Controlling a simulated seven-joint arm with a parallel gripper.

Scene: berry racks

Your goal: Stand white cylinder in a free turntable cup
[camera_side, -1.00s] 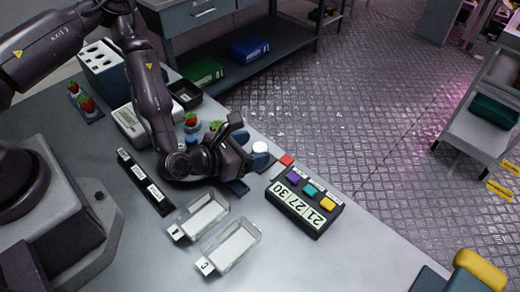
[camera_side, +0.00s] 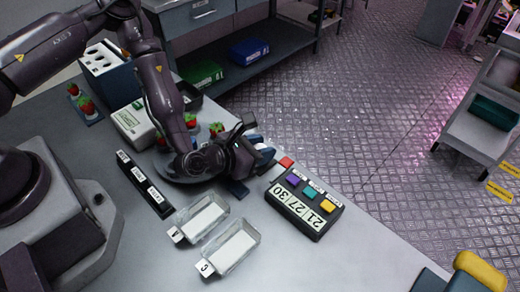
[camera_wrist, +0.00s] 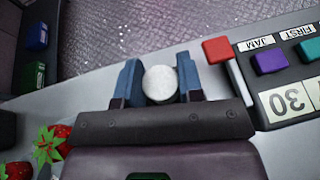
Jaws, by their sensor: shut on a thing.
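The white cylinder (camera_wrist: 160,84) shows as a round pale top between the two blue fingers of my gripper (camera_wrist: 160,82) in the wrist view. The fingers press on it from both sides. In the side view my gripper (camera_side: 263,152) is low at the far edge of the table, and the cylinder is mostly hidden by the fingers. The turntable (camera_side: 162,166) is a grey disc left of my gripper, partly covered by my arm. Strawberries stand on or by it, one of them at its back (camera_side: 216,129). I cannot make out which cups are free.
A dark button box (camera_side: 306,207) with coloured buttons and a red block (camera_side: 286,162) lie close right of my gripper. Two clear trays (camera_side: 231,248) stand in front. A black labelled strip (camera_side: 145,185) lies left of the turntable. A white box (camera_side: 131,124) stands behind.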

